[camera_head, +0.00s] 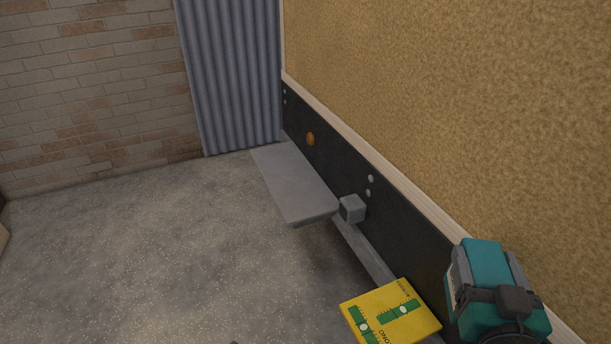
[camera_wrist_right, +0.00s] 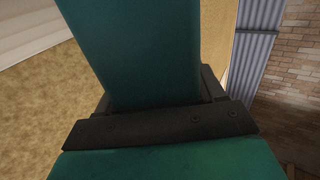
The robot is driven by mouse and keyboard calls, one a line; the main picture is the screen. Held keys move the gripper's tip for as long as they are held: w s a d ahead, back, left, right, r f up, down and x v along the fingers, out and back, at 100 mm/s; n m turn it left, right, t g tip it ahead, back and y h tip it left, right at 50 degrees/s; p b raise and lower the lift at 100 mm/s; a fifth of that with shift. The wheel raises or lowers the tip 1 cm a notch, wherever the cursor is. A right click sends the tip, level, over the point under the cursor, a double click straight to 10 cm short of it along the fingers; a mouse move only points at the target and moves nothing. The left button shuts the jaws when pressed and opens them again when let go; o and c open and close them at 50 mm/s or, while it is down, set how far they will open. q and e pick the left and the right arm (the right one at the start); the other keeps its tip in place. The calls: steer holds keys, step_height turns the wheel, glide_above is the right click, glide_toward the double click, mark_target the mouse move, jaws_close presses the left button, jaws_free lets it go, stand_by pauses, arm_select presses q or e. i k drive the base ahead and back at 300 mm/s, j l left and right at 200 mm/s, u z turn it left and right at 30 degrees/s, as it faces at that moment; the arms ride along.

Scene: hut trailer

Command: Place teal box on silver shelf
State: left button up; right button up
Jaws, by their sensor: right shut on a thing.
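My right gripper (camera_head: 487,262) is at the lower right of the head view, shut on the teal box (camera_head: 482,250), with grey fingers along its two sides. The teal box also fills the upper middle of the right wrist view (camera_wrist_right: 140,50), beyond the dark gripper bar. The silver shelf (camera_head: 293,182) is a flat grey panel along the dark lower wall, left of the middle of the head view. Its top is bare. The gripper and box are apart from it, nearer to me and to the right. My left gripper is not in view.
A yellow box with green markings (camera_head: 395,318) lies just left of my right gripper. A small grey block (camera_head: 352,209) sits by the shelf's near corner, and an orange knob (camera_head: 310,139) is on the wall. The wall runs close along the right.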

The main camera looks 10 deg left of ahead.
mark_target(280, 177)
steer(key=i+j+z, duration=0.1)
steer(key=j, duration=0.3)
steer(key=i+j+z, duration=0.1)
steer(key=i+j, duration=0.2)
steer(key=i+j+z, duration=0.1)
steer(key=j, duration=0.45)
steer(key=i+j, duration=0.3)
steer(key=j, duration=0.15)
steer(key=i+j+z, duration=0.15)
steer(key=j, duration=0.3)
steer(key=i+j+z, duration=0.1)
steer(key=j, duration=0.35)
steer(key=i+j+z, duration=0.1)
steer(key=j, duration=0.4)
steer(key=i+j+z, duration=0.1)
steer(key=j, duration=0.35)
steer(key=i, duration=0.1)
